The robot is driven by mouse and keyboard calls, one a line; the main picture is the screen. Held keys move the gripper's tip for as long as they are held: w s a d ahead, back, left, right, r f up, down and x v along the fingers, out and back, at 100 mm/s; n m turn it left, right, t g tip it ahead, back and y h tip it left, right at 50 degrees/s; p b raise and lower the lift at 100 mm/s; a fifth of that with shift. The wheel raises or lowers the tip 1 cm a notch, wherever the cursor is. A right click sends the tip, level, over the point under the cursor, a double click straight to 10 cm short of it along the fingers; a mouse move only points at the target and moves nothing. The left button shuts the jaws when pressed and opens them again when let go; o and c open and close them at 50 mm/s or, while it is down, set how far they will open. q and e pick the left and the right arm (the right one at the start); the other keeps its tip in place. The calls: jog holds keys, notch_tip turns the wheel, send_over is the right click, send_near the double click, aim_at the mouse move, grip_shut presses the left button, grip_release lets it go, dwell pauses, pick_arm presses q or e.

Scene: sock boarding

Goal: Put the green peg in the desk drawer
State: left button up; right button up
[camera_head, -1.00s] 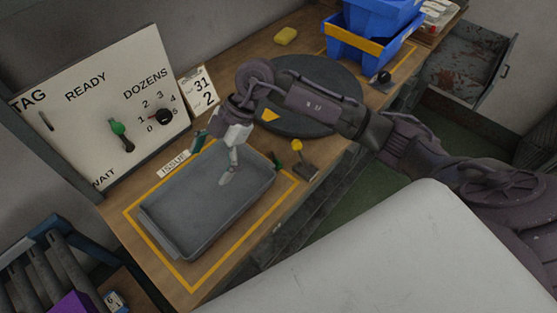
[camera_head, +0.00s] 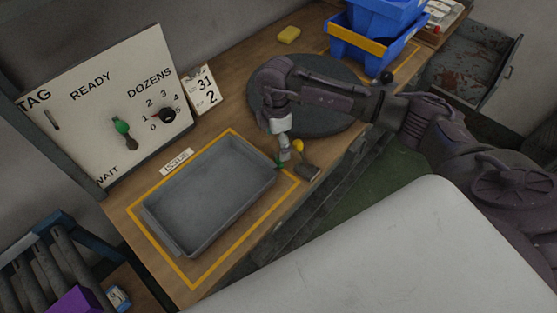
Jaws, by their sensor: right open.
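A small green object (camera_head: 278,163), likely the green peg, shows by the right edge of the grey tray; most of it is hidden by my right gripper. My right gripper (camera_head: 284,156) is open and points down just over it, close to a yellow-knobbed lever. I cannot tell whether the fingers touch the green object. An open drawer (camera_head: 507,73) with a handle and a rust-stained inside shows at the top right. My left gripper is out of view.
The empty grey tray (camera_head: 160,226) lies within a yellow outline on the desk. The yellow-knobbed lever (camera_head: 299,147) stands beside the gripper. A dark round turntable (camera_head: 335,125) lies behind my arm. Blue bins (camera_head: 365,50) stand near the drawer. A panel (camera_head: 75,120) carries a green-knobbed switch.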

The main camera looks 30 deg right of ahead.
aim_at(277, 158)
jog(key=shift+s+a+f, duration=0.1)
jog(key=shift+s+f, duration=0.05)
jog(key=shift+f, duration=0.25)
notch_tip(277, 158, down, 4)
jog(key=shift+s+a+f+p, duration=0.1)
jog(key=shift+a+f+p, duration=0.1)
jog(key=shift+p, duration=0.55)
jog(key=shift+c, duration=0.2)
jog(key=c, duration=0.9)
jog(key=shift+c, duration=0.2)
jog(key=shift+d+r, duration=0.1)
